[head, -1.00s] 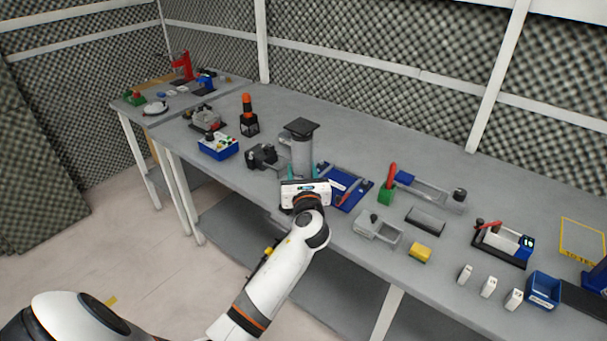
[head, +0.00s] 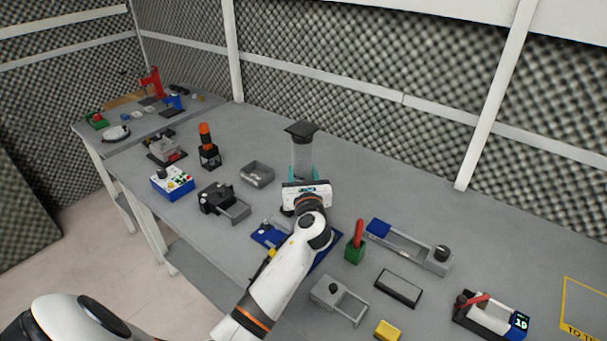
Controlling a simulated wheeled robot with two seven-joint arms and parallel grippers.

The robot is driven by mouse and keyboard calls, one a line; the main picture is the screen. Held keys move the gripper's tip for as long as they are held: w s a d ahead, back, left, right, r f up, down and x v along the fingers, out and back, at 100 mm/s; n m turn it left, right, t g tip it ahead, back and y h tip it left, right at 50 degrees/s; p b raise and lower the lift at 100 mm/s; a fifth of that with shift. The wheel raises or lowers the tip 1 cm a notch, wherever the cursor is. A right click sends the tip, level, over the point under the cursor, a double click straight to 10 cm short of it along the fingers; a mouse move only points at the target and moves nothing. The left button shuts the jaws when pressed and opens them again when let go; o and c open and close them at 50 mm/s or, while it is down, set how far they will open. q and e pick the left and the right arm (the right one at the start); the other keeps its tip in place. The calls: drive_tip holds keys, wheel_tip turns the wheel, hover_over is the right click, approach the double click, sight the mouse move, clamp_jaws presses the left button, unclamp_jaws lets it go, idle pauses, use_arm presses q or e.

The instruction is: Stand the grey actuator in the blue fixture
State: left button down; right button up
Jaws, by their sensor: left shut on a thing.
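The grey actuator (head: 303,152) is a grey cylinder with a dark square plate on top. It stands upright in my left gripper (head: 305,176), whose teal fingers are shut on it. The gripper's white body hides the actuator's lower end, so I cannot tell whether it touches the bench. The blue fixture (head: 266,234) lies on the bench nearer to me than the actuator. My left arm crosses over the fixture and hides its middle; blue parts show on both sides of the arm. My right gripper is not in view.
A small grey tray (head: 257,174) and a black and grey device (head: 222,202) stand left of the actuator. A green block with a red handle (head: 355,243) and a long grey fixture with a blue end (head: 409,247) are to the right. The bench behind the actuator is clear.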

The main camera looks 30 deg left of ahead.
use_arm(q)
drive_tip(key=shift+r, duration=0.15)
drive_tip(key=shift+r+p, duration=0.1)
drive_tip(key=shift+p, duration=0.35)
drive_tip(key=shift+f+b, duration=2.15)
drive_tip(key=shift+f, duration=0.9)
drive_tip(key=shift+p, duration=0.8)
drive_tip(key=shift+f+b, duration=0.7)
drive_tip(key=shift+f, duration=0.2)
drive_tip(key=c, duration=0.7)
unclamp_jaws()
drive_tip(key=shift+o, duration=0.2)
drive_tip(key=shift+s+f, duration=0.1)
drive_tip(key=shift+f, duration=0.05)
drive_tip(key=b+v, duration=0.1)
drive_tip(key=v, duration=1.1)
